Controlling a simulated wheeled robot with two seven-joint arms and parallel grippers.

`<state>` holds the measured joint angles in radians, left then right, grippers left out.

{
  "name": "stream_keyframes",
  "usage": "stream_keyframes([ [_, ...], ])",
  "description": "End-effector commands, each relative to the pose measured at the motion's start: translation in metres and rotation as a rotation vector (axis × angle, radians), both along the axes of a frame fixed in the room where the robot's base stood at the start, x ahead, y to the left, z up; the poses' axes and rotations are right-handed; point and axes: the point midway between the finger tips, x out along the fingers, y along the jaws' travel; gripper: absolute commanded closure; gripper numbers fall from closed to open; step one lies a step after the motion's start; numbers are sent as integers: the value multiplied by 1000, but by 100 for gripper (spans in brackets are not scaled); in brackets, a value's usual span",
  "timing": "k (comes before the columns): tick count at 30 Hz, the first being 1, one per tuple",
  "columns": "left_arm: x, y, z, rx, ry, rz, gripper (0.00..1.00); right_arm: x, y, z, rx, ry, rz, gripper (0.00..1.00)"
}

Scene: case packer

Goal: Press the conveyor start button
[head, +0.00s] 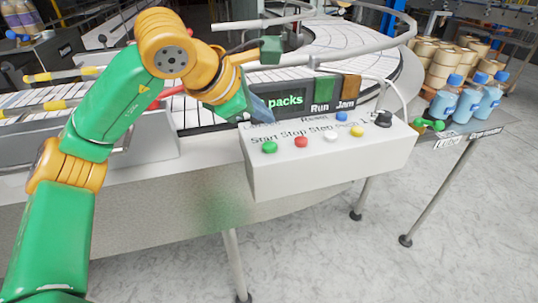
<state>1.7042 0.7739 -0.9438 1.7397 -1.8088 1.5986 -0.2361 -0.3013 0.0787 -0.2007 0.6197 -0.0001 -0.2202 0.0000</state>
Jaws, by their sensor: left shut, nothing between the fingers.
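The white control box (328,170) stands in the middle of the view. Its sloped top carries a green button (269,147) under the label Start, at the left end of the front row. A red button (301,142) under Stop, a white button (330,137) and a yellow button (357,131) follow to the right. My left gripper (262,109) is shut and empty. Its fingertips are above and behind the green button, apart from it, and cover part of the labels and display. My right gripper is not in view.
A blue button (341,117) and a black knob (383,119) sit farther back on the box. A dark display (287,101) reads "packs", beside Run and Jam panels. Blue-capped bottles (466,103) stand at right. The curved conveyor (345,45) lies behind.

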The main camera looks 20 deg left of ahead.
Motion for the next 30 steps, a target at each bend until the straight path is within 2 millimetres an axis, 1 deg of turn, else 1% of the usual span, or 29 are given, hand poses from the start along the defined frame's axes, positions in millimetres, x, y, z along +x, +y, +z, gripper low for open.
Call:
stream_keyframes([
  [1,0,0,-16,1,0,1,100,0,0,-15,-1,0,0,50],
  [3,0,0,-25,1,0,1,100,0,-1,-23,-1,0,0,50],
  [6,0,0,-33,1,0,1,100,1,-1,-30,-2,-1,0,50],
  [30,0,0,-32,1,0,1,100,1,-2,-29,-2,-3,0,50],
])
